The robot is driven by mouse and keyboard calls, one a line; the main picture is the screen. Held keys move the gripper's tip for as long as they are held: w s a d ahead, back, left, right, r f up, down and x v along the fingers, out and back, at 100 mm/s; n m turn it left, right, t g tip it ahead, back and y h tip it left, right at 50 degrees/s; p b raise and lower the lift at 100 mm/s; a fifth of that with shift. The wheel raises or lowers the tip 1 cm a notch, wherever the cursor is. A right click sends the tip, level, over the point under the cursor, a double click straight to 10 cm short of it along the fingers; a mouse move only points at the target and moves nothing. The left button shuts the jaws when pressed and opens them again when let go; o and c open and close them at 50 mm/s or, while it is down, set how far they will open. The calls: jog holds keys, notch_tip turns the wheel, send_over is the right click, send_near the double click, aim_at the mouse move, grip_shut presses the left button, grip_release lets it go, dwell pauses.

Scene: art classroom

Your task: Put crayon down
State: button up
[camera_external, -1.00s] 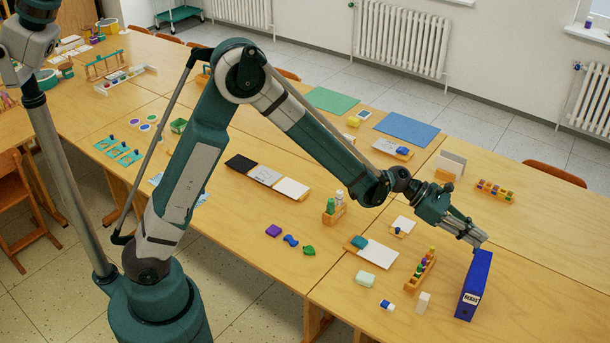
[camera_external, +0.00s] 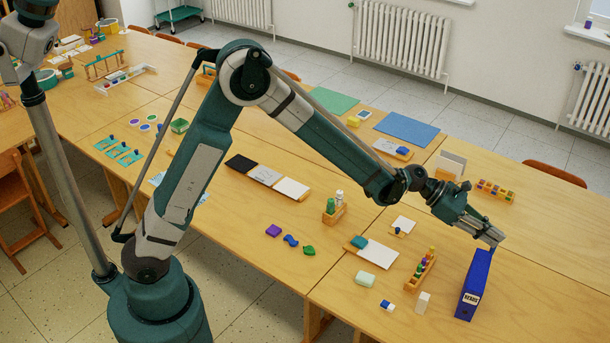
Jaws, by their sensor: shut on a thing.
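My gripper (camera_external: 495,238) is at the right, over the table just behind and above the top edge of the blue binder. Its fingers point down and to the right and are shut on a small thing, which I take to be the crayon. The crayon itself cannot be made out; it is too small or hidden at the fingertips and behind the binder.
The upright blue binder (camera_external: 474,287) stands close below my gripper. A wooden rack with colored pegs (camera_external: 421,270), a white block (camera_external: 423,302) and a blue-and-white eraser (camera_external: 387,305) are to its left. Bare tabletop (camera_external: 555,270) lies to the right.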

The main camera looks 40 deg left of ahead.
jog(key=shift+f, duration=2.2)
jog(key=shift+f+b, duration=0.1)
jog(key=shift+b, duration=0.2)
jog(key=shift+f, duration=1.75)
jog(key=shift+f+b, duration=0.15)
jog(key=shift+b, duration=0.2)
jog(key=o, duration=0.7)
jog(key=p+v, duration=0.1)
jog(key=v, duration=1.1)
